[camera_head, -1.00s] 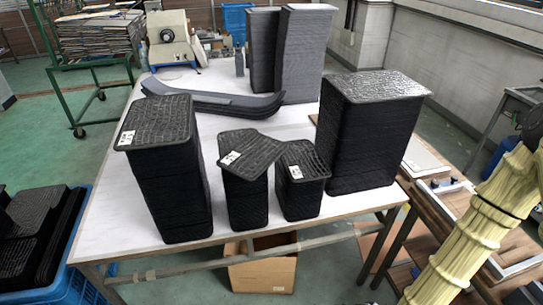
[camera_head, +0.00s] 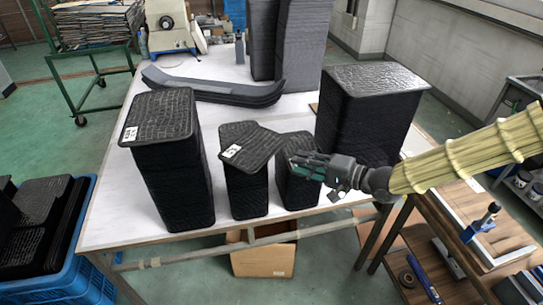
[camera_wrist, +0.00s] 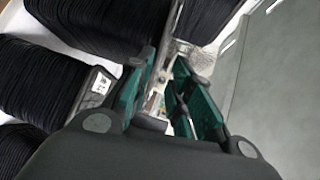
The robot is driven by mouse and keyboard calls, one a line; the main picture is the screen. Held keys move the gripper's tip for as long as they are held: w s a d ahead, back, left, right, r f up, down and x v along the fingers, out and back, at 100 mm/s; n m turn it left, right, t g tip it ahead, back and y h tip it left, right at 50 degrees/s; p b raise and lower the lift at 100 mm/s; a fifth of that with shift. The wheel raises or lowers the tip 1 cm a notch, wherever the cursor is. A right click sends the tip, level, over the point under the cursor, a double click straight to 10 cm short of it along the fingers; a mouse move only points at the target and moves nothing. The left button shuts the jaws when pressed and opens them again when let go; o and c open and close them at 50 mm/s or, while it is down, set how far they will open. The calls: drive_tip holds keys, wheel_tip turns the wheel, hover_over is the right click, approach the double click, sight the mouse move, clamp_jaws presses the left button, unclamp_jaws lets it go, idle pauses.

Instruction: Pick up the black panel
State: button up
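Black textured panels lie in several stacks on a white table. A tall stack (camera_head: 170,160) stands left, with a white label on its top panel. The top panel (camera_head: 252,145) of a short middle stack is skewed over the stack below. Beside it is another short stack (camera_head: 297,185), partly hidden behind my gripper (camera_head: 300,160). A large stack (camera_head: 360,120) stands to the right. My gripper is over the right short stack; contact cannot be told. In the wrist view my gripper (camera_wrist: 168,75) shows its green pads apart with nothing held, and dark stack sides (camera_wrist: 95,30) left of it.
Curved dark trim pieces (camera_head: 215,90) lie behind the stacks, with tall grey stacks (camera_head: 300,40) beyond. A blue crate (camera_head: 90,270) with black panels stands at lower left. A cardboard box (camera_head: 265,262) is under the table. A wooden-topped bench (camera_head: 455,215) is at right.

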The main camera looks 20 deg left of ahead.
sight(277, 150)
drive_tip(key=b+x, duration=0.2)
drive_tip(key=x, duration=0.7)
drive_tip(key=shift+b, duration=0.35)
drive_tip(key=shift+f, duration=0.15)
clamp_jaws()
drive_tip(key=shift+r+p, duration=1)
drive_tip(key=shift+r, duration=0.35)
drive_tip(key=shift+s+f, duration=0.1)
drive_tip(key=shift+d, duration=0.1)
